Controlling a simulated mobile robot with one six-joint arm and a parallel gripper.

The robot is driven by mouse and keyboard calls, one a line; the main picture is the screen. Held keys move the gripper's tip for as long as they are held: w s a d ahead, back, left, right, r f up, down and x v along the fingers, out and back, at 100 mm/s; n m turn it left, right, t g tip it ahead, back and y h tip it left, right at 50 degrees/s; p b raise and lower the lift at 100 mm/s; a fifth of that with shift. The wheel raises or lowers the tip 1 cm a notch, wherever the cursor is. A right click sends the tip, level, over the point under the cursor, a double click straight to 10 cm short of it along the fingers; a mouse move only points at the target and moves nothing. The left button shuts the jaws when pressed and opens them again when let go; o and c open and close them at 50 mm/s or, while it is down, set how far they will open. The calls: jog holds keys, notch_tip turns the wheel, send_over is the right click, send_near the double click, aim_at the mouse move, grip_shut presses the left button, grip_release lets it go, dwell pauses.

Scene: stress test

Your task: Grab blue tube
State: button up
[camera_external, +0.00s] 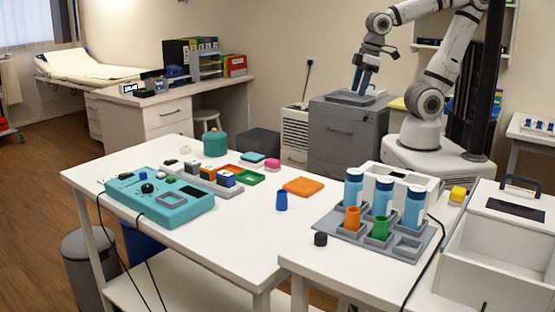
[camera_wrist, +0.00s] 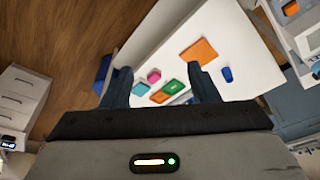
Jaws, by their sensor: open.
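A small dark blue tube (camera_external: 281,200) stands upright on the white table, near the table's right side. It also shows in the wrist view (camera_wrist: 227,74), to the right of the right finger. My gripper (camera_external: 362,88) is open and empty, with its fingers pointing down. It is in the background by the grey cabinet, well apart from the tube. In the wrist view its two dark fingers (camera_wrist: 160,72) are spread wide with nothing held between them.
An orange pad (camera_external: 303,187) lies beside the tube. A grey rack (camera_external: 323,226) holds light blue bottles (camera_external: 353,188) plus an orange and a green cup. A teal device (camera_external: 173,213) sits at the left.

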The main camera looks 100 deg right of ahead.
jog(key=shift+w, duration=0.1)
jog(key=m+g+b, duration=0.3)
jog(key=m+b, duration=0.1)
jog(key=m, duration=0.6)
send_over(282, 198)
jog(key=d, duration=0.1)
notch_tip(282, 198, down, 19)
jog(key=f, duration=0.2)
jog(key=f+p, duration=0.1)
jog(key=f, duration=0.4)
jog(key=shift+d+f, duration=0.25)
